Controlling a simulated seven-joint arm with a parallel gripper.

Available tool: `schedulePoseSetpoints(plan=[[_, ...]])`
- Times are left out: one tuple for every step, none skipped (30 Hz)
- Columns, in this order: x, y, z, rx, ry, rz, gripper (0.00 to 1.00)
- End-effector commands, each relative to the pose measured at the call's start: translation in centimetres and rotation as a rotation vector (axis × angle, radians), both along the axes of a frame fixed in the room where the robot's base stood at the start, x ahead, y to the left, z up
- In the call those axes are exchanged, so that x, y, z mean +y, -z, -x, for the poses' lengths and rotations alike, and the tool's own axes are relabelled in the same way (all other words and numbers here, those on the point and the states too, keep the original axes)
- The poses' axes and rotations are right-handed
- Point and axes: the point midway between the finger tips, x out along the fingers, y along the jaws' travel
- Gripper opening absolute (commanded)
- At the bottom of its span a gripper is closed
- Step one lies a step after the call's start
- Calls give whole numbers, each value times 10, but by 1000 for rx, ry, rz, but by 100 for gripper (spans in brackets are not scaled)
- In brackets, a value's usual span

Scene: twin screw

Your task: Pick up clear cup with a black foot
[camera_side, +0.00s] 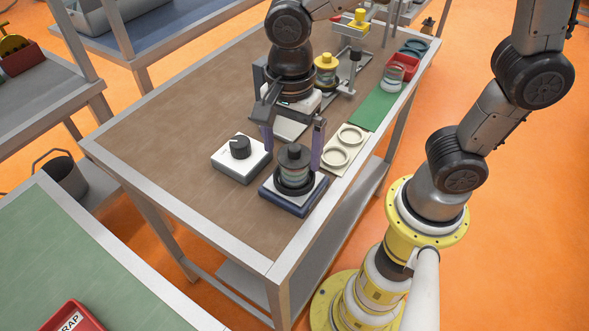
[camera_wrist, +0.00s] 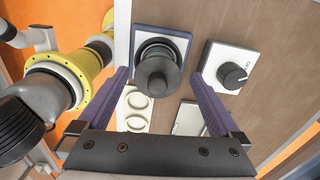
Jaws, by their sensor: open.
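A clear, greenish-walled cup (camera_side: 296,168) with a black part on top stands upright in a dark ring on a blue-sided square base (camera_side: 309,198). In the wrist view the black part (camera_wrist: 157,77) hides most of the clear wall. My gripper (camera_side: 293,156) is open, pointing down, with one purple finger on each side of the cup. In the wrist view my gripper (camera_wrist: 160,75) shows a gap between each finger and the black part. I cannot tell exactly how low the fingertips reach.
A white box with a black knob (camera_side: 240,148) stands close to the left. A cream plate with two round rings (camera_side: 335,156) lies behind to the right. Farther back are a yellow-topped part (camera_side: 326,72) and a red bin (camera_side: 408,64). The table's front left is clear.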

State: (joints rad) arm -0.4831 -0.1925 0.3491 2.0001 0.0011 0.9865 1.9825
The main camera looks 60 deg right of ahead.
Motion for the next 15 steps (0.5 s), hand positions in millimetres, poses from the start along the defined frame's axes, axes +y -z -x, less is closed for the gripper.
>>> schedulePoseSetpoints(plan=[[-2, 7, 1, 4, 1, 2, 100], [-4, 12, 2, 5, 1, 2, 100], [-5, 18, 2, 5, 1, 2, 100], [-7, 23, 3, 6, 1, 3, 100], [-8, 26, 3, 4, 1, 2, 100], [-7, 32, 3, 5, 0, 2, 100], [-7, 35, 3, 4, 0, 2, 100], [-7, 38, 3, 4, 0, 2, 100], [-6, 41, 2, 3, 0, 1, 100], [-6, 43, 2, 2, 0, 1, 100], [-6, 44, 2, 2, 0, 1, 100], [-6, 45, 2, 1, 0, 1, 100], [-6, 45, 2, 1, 0, 0, 100], [-6, 45, 2, 1, 0, 0, 100], [-6, 45, 2, 1, 0, 0, 100]])
